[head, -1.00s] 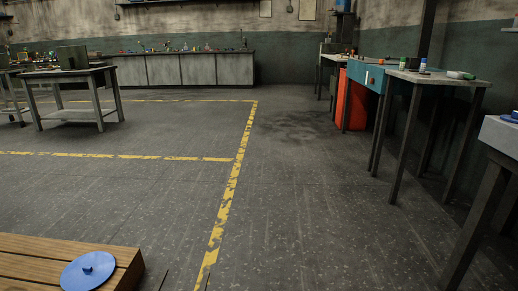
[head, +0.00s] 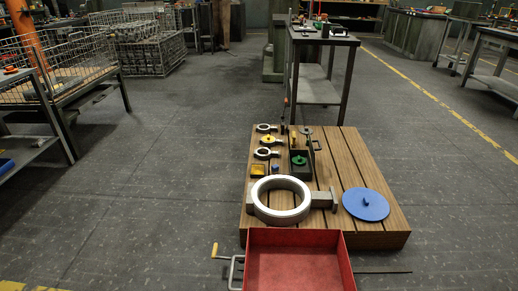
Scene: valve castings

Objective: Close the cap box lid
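A small dark open box (head: 300,172) sits on the wooden pallet in the middle of the head view, with a green round cap (head: 299,160) inside it. A dark upright panel (head: 311,148) stands at its right side and looks like its raised lid; at this size I cannot be sure. My gripper does not show in the head view.
The wooden pallet (head: 387,195) also holds a large grey ring casting (head: 262,207), a blue disc (head: 366,205) and several small rings. A red tray (head: 298,280) stands in front. A table (head: 323,40) stands behind. Floor left of the pallet is clear.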

